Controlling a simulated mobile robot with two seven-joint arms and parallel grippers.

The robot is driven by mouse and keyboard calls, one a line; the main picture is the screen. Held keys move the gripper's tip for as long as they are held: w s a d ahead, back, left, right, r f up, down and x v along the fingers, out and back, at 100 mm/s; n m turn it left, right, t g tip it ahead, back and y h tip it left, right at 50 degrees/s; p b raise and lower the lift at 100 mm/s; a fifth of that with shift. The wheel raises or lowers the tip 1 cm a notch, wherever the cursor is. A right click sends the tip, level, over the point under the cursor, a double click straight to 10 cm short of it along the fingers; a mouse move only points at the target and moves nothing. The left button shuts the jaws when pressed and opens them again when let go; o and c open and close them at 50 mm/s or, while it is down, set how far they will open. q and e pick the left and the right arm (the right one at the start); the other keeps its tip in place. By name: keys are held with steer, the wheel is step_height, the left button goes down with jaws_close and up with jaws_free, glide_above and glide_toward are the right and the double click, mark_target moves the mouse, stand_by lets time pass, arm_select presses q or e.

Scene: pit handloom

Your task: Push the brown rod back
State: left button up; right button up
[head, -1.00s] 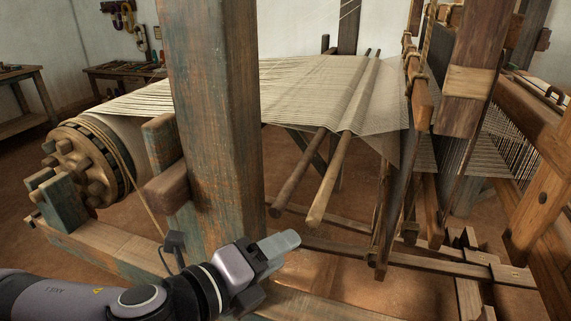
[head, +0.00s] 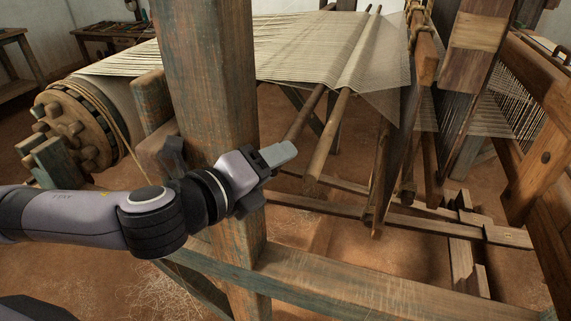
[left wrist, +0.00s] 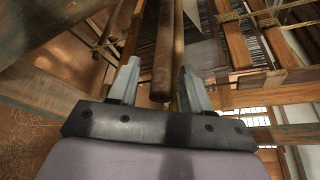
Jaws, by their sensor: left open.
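The dark brown rod (head: 305,113) runs through the pale warp sheet, its near end sticking out toward me. A lighter rod (head: 328,145) lies beside it on the right. My left gripper (head: 280,154) is open and empty at the near end of the brown rod, partly covering that end in the head view. In the left wrist view, the brown rod (left wrist: 163,50) points down between the two spread fingers of the gripper (left wrist: 158,72). I cannot tell whether it touches them. My right gripper is in neither view.
A thick wooden post (head: 205,80) stands close behind my left forearm. The warp sheet (head: 290,50) spreads behind the rods. Hanging loom frames (head: 420,60) stand to the right. A lower beam (head: 350,283) crosses in front. A toothed warp roller (head: 75,125) is at left.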

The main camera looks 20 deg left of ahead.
arm_select(q)
steer(key=shift+x, duration=1.8)
steer(key=shift+r, duration=0.1)
steer(key=shift+a, duration=0.1)
jaws_close()
